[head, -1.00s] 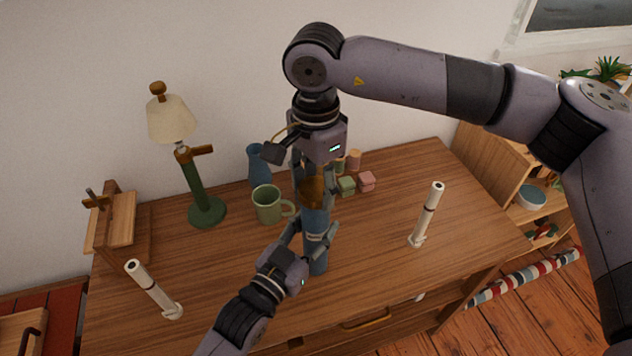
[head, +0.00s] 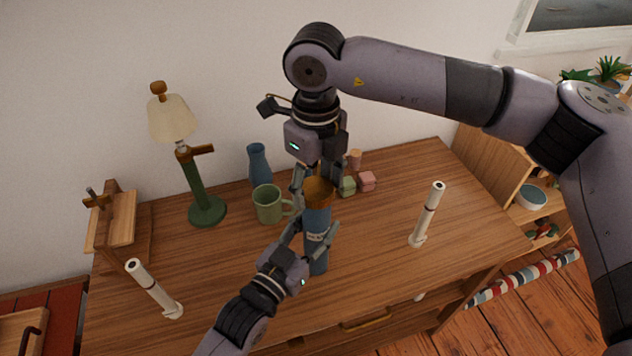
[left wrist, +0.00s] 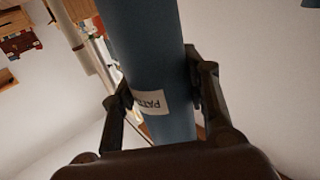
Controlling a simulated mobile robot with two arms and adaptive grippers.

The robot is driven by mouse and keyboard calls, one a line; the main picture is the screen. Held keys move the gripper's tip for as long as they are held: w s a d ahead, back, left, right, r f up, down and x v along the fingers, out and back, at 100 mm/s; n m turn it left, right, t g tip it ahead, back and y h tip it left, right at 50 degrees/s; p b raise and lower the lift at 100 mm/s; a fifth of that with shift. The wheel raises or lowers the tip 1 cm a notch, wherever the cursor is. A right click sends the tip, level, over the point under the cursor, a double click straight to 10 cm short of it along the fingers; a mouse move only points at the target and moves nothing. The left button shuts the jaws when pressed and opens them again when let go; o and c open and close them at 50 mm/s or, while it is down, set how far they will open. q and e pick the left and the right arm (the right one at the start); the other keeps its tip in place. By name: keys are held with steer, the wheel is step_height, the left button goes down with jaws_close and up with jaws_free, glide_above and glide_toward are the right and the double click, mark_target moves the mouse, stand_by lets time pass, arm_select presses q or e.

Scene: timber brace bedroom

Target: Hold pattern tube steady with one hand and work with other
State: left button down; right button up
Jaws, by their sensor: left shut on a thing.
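The pattern tube (head: 317,222) is blue, stands roughly upright over the desk and has a brown cap (head: 319,190) on top. My left gripper (head: 315,238) is shut around the tube's middle. In the left wrist view the tube (left wrist: 150,50) runs between both fingers, with a white label reading "PAT" partly visible. My right gripper (head: 314,182) points down from above, its fingers beside the cap. I cannot tell whether they press on it or stand slightly apart. Part of the right fingers is hidden behind the cap.
A green mug (head: 267,204) and blue vase (head: 259,165) stand close left of the tube. White sticks (head: 427,214) stand on both sides, and a lamp (head: 195,180) at left. The desk's right part (head: 470,215) is mostly clear.

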steer(key=shift+o, duration=0.9)
steer(key=shift+r, duration=2.3)
steer(key=shift+c, duration=0.4)
steer(key=n, duration=0.2)
steer(key=r+n, duration=0.1)
steer(key=n, duration=0.2)
steer(key=shift+r, duration=0.2)
step_height(320, 180, up, 2)
steer(key=n, duration=0.7)
